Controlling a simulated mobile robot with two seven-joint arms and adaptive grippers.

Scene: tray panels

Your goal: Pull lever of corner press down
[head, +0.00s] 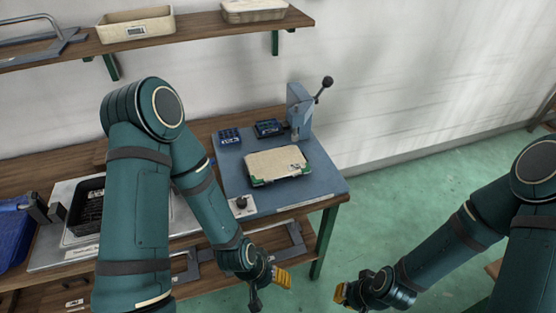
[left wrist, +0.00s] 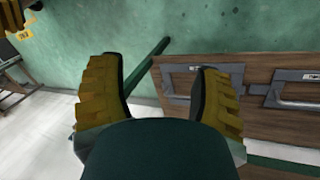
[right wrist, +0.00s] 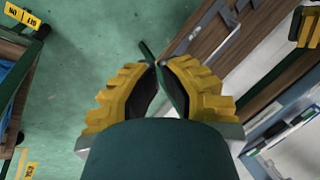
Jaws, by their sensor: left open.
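The corner press (head: 298,108) is a blue-grey column at the back right of a blue-grey plate on the bench. Its lever (head: 326,84) has a black ball knob and points up and to the right. A beige tray panel with green corners (head: 277,163) lies on the plate in front of the press. My left gripper (head: 268,288) is low in front of the bench, well away from the lever; its fingers are apart and empty in the left wrist view (left wrist: 160,75). My right gripper (head: 343,295) is low to its right; its fingertips meet in the right wrist view (right wrist: 158,65), with nothing seen between them.
A wall shelf (head: 200,30) with beige trays hangs above. A black basket (head: 88,205) is at left, partly beside my left arm. Green floor (head: 410,190) right of the bench is clear.

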